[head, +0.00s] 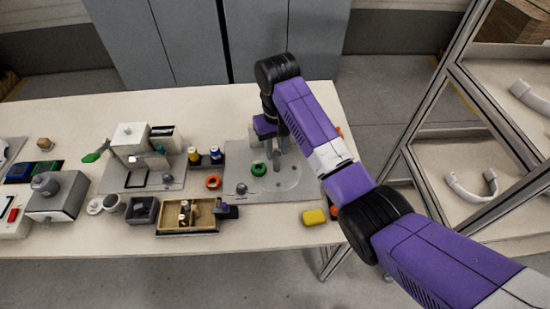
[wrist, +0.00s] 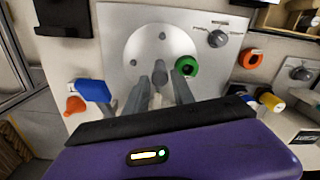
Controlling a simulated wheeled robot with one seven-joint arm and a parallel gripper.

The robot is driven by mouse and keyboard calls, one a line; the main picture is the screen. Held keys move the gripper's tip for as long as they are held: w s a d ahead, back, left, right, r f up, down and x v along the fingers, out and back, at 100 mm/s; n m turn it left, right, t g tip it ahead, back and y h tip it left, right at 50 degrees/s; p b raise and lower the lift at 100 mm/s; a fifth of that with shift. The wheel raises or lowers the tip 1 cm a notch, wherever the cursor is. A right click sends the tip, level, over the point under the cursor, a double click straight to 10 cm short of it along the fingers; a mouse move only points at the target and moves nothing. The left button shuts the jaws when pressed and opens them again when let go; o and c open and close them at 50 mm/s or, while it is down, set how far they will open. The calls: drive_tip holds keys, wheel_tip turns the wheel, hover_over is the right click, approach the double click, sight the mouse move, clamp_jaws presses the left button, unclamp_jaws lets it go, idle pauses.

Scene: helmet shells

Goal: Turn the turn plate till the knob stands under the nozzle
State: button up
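The turn plate (head: 290,180) is a pale round disc set in a grey board; it also shows in the wrist view (wrist: 140,50) with small dark spots on its face. A grey upright post (wrist: 158,76), which looks like the knob, stands on its lower part in the wrist view. My gripper (wrist: 158,95) is over the plate, its two grey fingers apart on either side of the post. I cannot tell whether they touch it. A green ring (head: 258,169) lies at the plate's left edge in the head view. I cannot make out the nozzle for certain.
A dial (head: 241,188) and an orange ring (head: 213,182) are left of the plate. A yellow block (head: 313,216) lies near the front edge. A blue block (wrist: 92,90) and an orange piece (wrist: 75,105) flank the board. Trays and fixtures fill the table's left.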

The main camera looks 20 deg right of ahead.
sight(277, 162)
wheel_tip(277, 162, down, 6)
drive_tip(key=shift+f, duration=0.25)
clamp_jaws()
drive_tip(key=shift+r, duration=0.1)
idle(1.4)
